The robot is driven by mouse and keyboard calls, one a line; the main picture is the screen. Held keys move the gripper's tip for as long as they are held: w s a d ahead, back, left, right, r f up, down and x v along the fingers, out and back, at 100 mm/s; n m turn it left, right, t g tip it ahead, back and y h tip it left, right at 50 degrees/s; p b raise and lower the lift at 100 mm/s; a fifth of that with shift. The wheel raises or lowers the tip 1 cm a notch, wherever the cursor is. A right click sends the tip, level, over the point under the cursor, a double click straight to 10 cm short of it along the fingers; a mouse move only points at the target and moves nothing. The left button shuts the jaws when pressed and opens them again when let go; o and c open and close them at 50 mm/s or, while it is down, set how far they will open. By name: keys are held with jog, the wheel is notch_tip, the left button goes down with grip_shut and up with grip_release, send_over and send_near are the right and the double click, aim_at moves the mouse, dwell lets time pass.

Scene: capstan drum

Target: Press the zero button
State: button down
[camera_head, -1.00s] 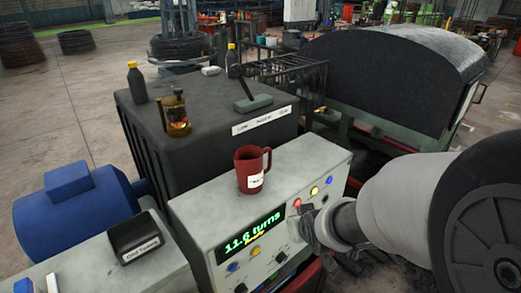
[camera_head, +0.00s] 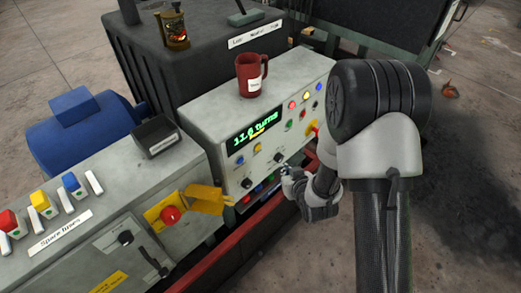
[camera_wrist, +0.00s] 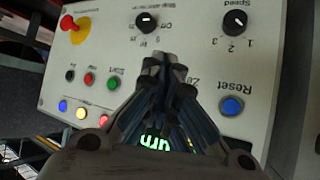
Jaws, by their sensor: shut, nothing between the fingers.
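The grey control box (camera_head: 205,115) has a green display reading "11.6 turns" (camera_head: 255,130). Below the display are a blue button (camera_head: 239,160) and a yellow button (camera_head: 257,147). In the wrist view the panel is upside down; the blue button (camera_wrist: 231,105) is labelled "Reset". A label starting "Ze" shows beside my fingers, and the button by it is hidden behind them. My gripper (camera_head: 289,173) is shut and empty, in front of the panel's lower right part. In the wrist view its fingertips (camera_wrist: 163,60) point toward the panel near a black knob (camera_wrist: 146,22); contact cannot be told.
A red mug (camera_head: 252,78) stands on the box. A red stop knob (camera_wrist: 68,23), another knob labelled "Speed" (camera_wrist: 237,22) and several coloured buttons surround the gripper. A yellow-tagged red button (camera_head: 170,215) is on the left cabinet. A red rail (camera_head: 225,260) runs below.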

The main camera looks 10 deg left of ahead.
aim_at(258, 148)
jog(key=shift+w, duration=0.1)
jog(key=w+a, duration=0.5)
jog(key=a, duration=0.2)
dwell(0.4)
jog(key=shift+w, duration=0.15)
dwell(1.1)
jog(key=shift+w+a, duration=0.25)
jog(key=shift+a, duration=0.05)
jog(key=shift+w+a+b, duration=0.25)
jog(key=shift+a+b, duration=0.1)
jog(key=shift+b, duration=0.1)
dwell(0.8)
jog(key=shift+d, duration=0.15)
jog(key=shift+s+d, duration=0.5)
jog(key=shift+d, duration=0.05)
